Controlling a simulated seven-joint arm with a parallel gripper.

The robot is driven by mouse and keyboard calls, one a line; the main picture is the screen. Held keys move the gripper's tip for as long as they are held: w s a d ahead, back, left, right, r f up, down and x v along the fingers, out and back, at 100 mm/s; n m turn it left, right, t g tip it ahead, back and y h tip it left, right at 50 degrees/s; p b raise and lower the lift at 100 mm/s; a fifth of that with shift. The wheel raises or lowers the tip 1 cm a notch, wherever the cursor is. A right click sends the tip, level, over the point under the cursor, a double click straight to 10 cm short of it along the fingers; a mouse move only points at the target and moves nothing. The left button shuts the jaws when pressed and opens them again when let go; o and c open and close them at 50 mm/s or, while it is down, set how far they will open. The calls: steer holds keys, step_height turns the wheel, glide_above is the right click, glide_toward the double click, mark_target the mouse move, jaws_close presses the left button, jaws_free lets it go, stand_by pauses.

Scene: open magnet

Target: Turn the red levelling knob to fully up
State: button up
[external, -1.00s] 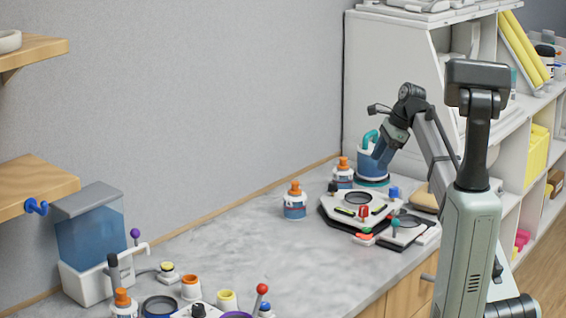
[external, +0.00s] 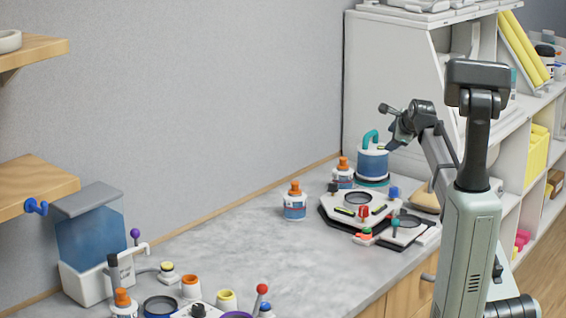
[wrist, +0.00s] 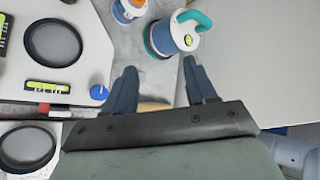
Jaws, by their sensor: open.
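The red levelling knob (external: 363,212) stands at the front edge of the white levelling plate (external: 338,212) on the grey bench in the external view. In the wrist view, a red piece (wrist: 43,108) shows at the plate's edge, probably this knob, partly cut off by a dark bar. A blue knob (external: 393,192) is at the plate's right corner; it also shows in the wrist view (wrist: 98,92). My gripper (wrist: 160,66) is open and empty, right of the plate in the wrist view. In the external view my gripper (external: 394,144) is raised above and behind the red knob.
A blue canister with a teal handle (external: 372,160) stands just beyond my gripper. Orange-capped bottles (external: 295,204) stand left of the plate. A second plate (external: 408,230) with a teal knob (external: 395,226) lies close in front. The bench's middle is clear.

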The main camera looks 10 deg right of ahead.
mark_target(365, 208)
steer(key=d+f, duration=0.2)
steer(key=d, duration=0.2)
steer(key=d+f+m+h, duration=0.1)
steer(key=d+f, duration=0.1)
steer(key=d, duration=0.3)
steer(key=s+d+f+m+h, duration=0.1)
steer(key=d+f, duration=0.1)
steer(key=d, duration=0.3)
steer(key=shift+s+d+f+t, duration=0.1)
steer(key=shift+d+f+t, duration=0.1)
steer(key=shift+t, duration=0.1)
steer(key=shift+s+d+f+h, duration=0.15)
steer(key=shift+d+h, duration=0.25)
steer(key=shift+d, duration=0.6)
